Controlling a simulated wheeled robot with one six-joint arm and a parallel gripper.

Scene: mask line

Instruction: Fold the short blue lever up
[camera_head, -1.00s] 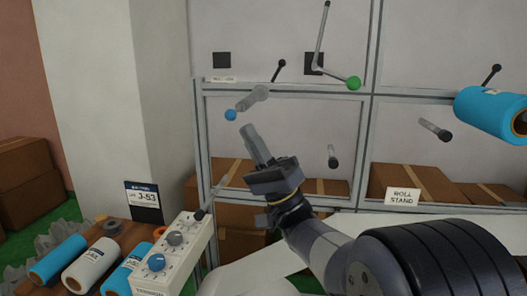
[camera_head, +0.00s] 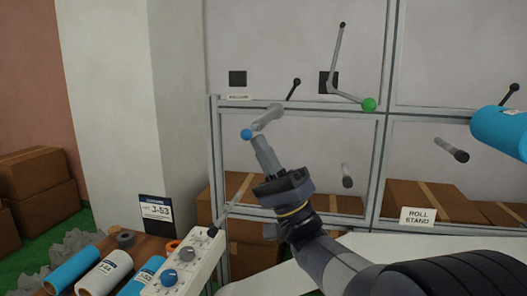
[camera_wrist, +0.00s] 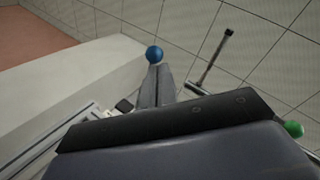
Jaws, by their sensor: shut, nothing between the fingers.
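The short lever has a grey shaft (camera_head: 268,117) and a blue ball knob (camera_head: 246,134). It juts from the frame at upper middle, with its knob end down and to the left. My gripper (camera_head: 259,143) is shut and empty, its fingertips just below and right of the knob in the head view. In the wrist view the blue knob (camera_wrist: 154,53) sits right past the tips of my shut fingers (camera_wrist: 157,72). I cannot tell whether they touch. The lever's shaft is not clear in the wrist view.
A longer lever with a green knob (camera_head: 369,104) stands to the right. A small black-tipped lever (camera_head: 294,89) is close above the short lever. A grey peg (camera_head: 347,175) is lower right. A blue roll (camera_head: 502,130) sits far right. A control box (camera_head: 181,268) is lower left.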

